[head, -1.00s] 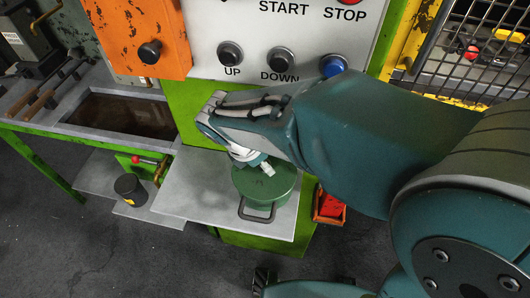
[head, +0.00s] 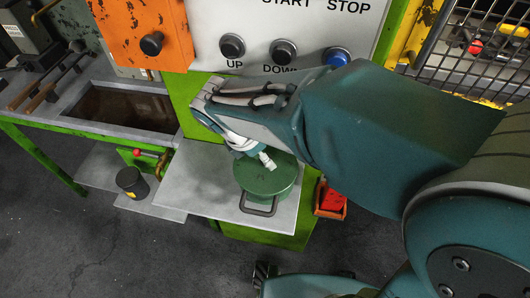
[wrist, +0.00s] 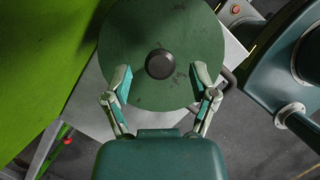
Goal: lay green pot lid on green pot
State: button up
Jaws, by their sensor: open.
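The green pot (head: 262,195) stands upright on a grey shelf at the front of the press, with a dark loop handle towards the viewer. The green lid (head: 284,173) lies on top of the pot and looks level. In the wrist view the lid is a round green disc (wrist: 125,45) with a dark knob (wrist: 160,64) at its centre. My gripper (wrist: 160,72) is open above the lid, one finger on each side of the knob and well apart from it. In the head view my gripper (head: 262,160) hides the knob; the exact gap to the lid cannot be told.
The grey shelf (head: 200,190) has free room left of the pot. A control panel with buttons (head: 283,50) rises behind. A red bin (head: 330,202) hangs at right.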

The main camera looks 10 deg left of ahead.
jog(key=s+a+r, duration=0.1)
jog(key=s+a, duration=0.6)
jog(key=a, duration=0.3)
jog(key=shift+s, duration=0.3)
